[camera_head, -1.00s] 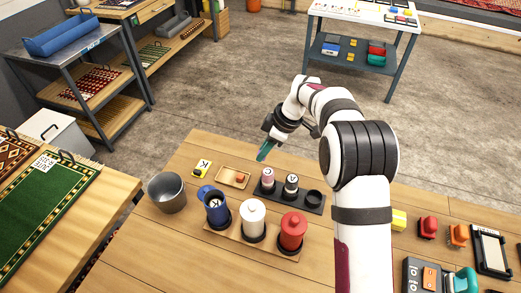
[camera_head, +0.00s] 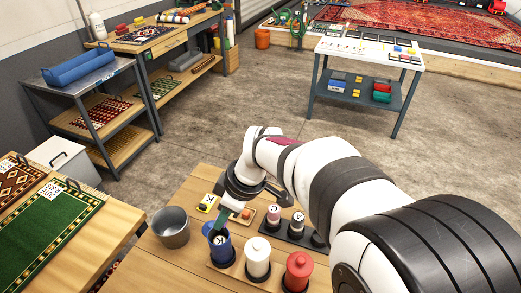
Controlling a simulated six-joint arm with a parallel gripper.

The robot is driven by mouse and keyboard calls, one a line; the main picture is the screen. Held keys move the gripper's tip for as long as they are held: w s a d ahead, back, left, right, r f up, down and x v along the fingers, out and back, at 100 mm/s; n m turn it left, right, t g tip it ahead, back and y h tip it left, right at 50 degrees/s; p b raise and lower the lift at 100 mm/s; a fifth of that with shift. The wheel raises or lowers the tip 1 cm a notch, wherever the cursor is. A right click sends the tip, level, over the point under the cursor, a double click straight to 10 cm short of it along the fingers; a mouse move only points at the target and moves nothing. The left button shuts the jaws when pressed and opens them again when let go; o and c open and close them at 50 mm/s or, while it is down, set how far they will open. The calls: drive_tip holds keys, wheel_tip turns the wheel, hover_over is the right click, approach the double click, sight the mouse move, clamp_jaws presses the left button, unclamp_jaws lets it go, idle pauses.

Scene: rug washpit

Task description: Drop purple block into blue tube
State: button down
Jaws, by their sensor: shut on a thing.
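The blue tube (camera_head: 220,256) stands upright at the left end of a wooden rack, with a white letter label on its side. I see no purple block elsewhere on the table.
A white canister (camera_head: 257,258) and a red canister (camera_head: 298,270) share the rack. A metal bucket (camera_head: 171,231) stands left. My arm covers the right side.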

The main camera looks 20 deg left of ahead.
drive_tip(key=shift+f, duration=0.65)
drive_tip(key=c, duration=0.6)
unclamp_jaws()
drive_tip(key=shift+c, duration=0.2)
drive_tip(key=v, duration=1.5)
drive_tip(key=shift+r, duration=0.4)
drive_tip(key=shift+d, duration=0.1)
drive_tip(key=s+d+f+m+h, duration=0.1)
drive_tip(key=s+d+f+m, duration=0.4)
drive_tip(key=s+d+m, duration=0.3)
drive_tip(key=s+d+f+m+h, duration=0.1)
drive_tip(key=s+d+f+m, duration=0.5)
drive_tip(key=d+m, duration=0.8)
drive_tip(key=s+m, duration=0.2)
drive_tip(key=s, duration=0.1)
drive_tip(key=shift+m+h, duration=0.3)
drive_tip(key=shift+h, duration=0.1)
